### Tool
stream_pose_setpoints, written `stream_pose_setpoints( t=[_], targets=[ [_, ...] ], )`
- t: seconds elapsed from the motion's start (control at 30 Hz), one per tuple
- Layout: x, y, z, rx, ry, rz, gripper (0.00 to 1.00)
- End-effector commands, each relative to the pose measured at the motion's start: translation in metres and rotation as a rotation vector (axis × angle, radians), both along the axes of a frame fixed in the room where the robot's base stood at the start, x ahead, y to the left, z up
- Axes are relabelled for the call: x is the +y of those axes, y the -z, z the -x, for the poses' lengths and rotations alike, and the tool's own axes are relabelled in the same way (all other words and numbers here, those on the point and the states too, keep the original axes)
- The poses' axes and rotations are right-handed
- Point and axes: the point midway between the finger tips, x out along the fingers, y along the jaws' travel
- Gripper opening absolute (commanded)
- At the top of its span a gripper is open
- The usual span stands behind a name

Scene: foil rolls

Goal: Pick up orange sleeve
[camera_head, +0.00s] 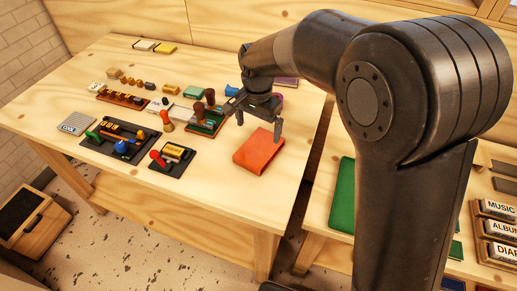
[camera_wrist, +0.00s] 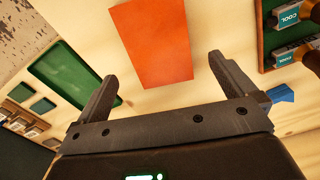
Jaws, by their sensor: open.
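The orange sleeve (camera_head: 258,151) is a flat, box-like orange piece lying on the wooden table, right of the middle of the tabletop. It also shows in the wrist view (camera_wrist: 152,42) at the top centre, beyond my fingertips. My gripper (camera_head: 258,121) is open and empty, above the table just behind the sleeve in the head view. In the wrist view its two fingers (camera_wrist: 165,80) stand wide apart, with the sleeve's near end showing in the gap between them. The fingers do not appear to touch the sleeve.
Dark trays with stamps and handles (camera_head: 118,138) stand left of the sleeve, and a green tray with brown handles (camera_head: 206,122) stands close to my gripper. Bare tabletop (camera_head: 222,195) lies in front of the sleeve. A green panel (camera_head: 343,195) lies on the second table at right.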

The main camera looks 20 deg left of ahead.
Motion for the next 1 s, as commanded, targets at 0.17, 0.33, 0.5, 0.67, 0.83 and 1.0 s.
stream_pose_setpoints(
  t=[0.17, 0.33, 0.5, 0.67, 0.83, 1.0],
  targets=[
    [0.0, 0.021, 0.0, 0.0, 0.0, 0.0, 1.0],
    [-0.002, 0.036, 0.0, 0.001, 0.001, 0.002, 1.0],
    [-0.005, 0.062, -0.001, 0.002, 0.001, 0.001, 1.0],
    [-0.004, 0.074, -0.002, 0.0, 0.0, 0.0, 1.0],
    [-0.004, 0.075, -0.002, -0.001, 0.0, -0.001, 1.0],
    [-0.004, 0.075, -0.002, -0.001, 0.0, -0.001, 0.91]
  ],
)
